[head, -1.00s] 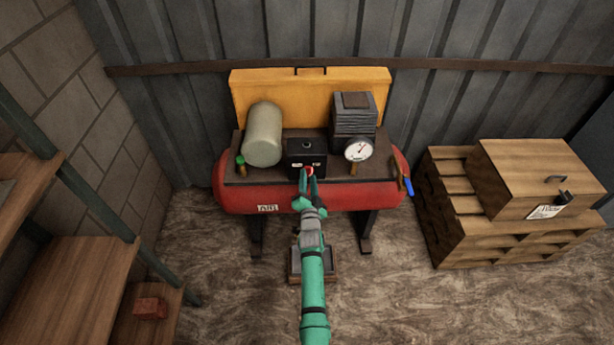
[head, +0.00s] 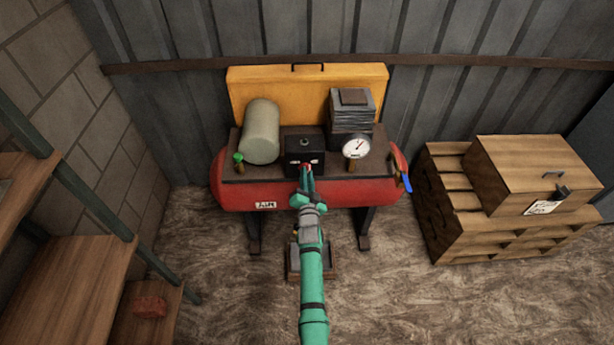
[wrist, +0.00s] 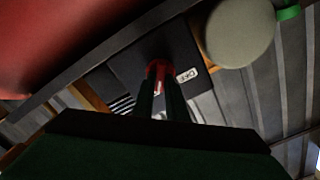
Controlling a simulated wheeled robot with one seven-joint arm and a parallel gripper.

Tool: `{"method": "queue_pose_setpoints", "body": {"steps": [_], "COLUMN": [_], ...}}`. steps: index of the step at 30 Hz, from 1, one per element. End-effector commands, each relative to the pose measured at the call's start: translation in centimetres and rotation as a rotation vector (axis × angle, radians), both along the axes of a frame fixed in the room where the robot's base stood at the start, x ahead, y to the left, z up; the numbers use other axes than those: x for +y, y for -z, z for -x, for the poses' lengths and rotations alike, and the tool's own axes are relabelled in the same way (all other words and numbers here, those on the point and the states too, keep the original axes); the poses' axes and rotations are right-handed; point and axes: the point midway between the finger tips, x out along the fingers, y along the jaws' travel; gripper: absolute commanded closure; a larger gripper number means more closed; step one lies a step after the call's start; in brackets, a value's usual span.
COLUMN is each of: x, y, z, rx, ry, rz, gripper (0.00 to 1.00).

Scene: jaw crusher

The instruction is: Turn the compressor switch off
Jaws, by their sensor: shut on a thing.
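The compressor has a red tank (head: 345,193) with a black switch box (head: 304,146) on its deck. A red switch knob (wrist: 158,72) is on the front of the box, between white labels; the one on its right in the wrist view reads OFF. My gripper (head: 306,170) reaches up to the box front and is shut on the knob. In the wrist view my two fingers (wrist: 161,95) are at either side of the knob and hide part of it. In the head view the knob is mostly hidden by my fingers.
A grey cylinder (head: 261,131) and a gauge (head: 356,146) flank the box. A green-topped valve (head: 238,159) is at left, a blue-handled valve (head: 406,182) at right. A wooden crate (head: 525,170) sits on pallets (head: 470,235). Shelves (head: 75,290) stand at left.

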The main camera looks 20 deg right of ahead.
Motion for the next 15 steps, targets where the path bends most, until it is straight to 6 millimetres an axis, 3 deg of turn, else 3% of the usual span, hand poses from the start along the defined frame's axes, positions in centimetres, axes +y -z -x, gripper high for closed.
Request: {"method": "queue_pose_setpoints", "body": {"steps": [15], "x": [0.09], "y": [0.03], "z": [0.14], "rx": [0.128], "ry": [0.003], "rz": [0.443], "gripper": [1.0]}}
